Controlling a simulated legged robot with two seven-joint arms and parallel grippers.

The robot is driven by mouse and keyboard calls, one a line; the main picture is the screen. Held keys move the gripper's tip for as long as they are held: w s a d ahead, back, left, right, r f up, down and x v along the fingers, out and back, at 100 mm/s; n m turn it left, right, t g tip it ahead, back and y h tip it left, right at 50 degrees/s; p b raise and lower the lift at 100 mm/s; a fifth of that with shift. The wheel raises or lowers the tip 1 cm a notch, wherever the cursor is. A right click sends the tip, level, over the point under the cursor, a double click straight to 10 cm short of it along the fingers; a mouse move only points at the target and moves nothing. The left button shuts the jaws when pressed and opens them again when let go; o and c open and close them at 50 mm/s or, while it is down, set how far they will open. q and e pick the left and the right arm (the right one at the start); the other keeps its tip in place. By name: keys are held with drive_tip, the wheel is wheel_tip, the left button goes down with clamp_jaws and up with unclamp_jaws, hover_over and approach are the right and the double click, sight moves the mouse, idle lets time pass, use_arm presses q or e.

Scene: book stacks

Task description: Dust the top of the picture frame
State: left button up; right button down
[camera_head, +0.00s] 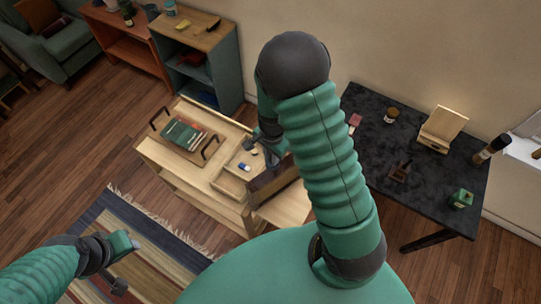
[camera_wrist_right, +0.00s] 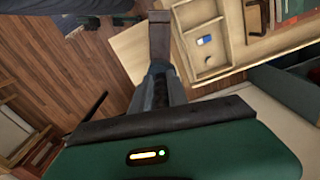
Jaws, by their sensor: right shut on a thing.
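My right gripper (camera_head: 270,163) reaches down over the right end of the light wooden cart (camera_head: 180,160). It is shut on a dark brown flat-sided thing (camera_head: 273,188), which also shows edge-on beyond the gripper in the right wrist view (camera_wrist_right: 160,38). My arm partly covers this thing in the head view, and I cannot tell whether it is the picture frame. No duster is clearly recognisable. My left gripper (camera_head: 128,248) is low at the left, over the striped rug, apart from the cart; its jaws are too unclear to read.
On the cart are a tray with green books (camera_head: 184,134) and a shallow divided box (camera_head: 229,184) holding a small blue-and-white thing (camera_head: 244,167). A black table (camera_head: 376,145) at right bears a wooden stand (camera_head: 442,127), jars and small items. Shelves (camera_head: 200,65) stand behind.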

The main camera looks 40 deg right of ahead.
drive_tip(key=shift+d, duration=0.15)
drive_tip(key=r+p, duration=0.3)
drive_tip(key=shift+a+r, duration=0.1)
drive_tip(key=shift+a, duration=0.1)
drive_tip(key=shift+d+f, duration=0.1)
drive_tip(key=shift+f, duration=0.1)
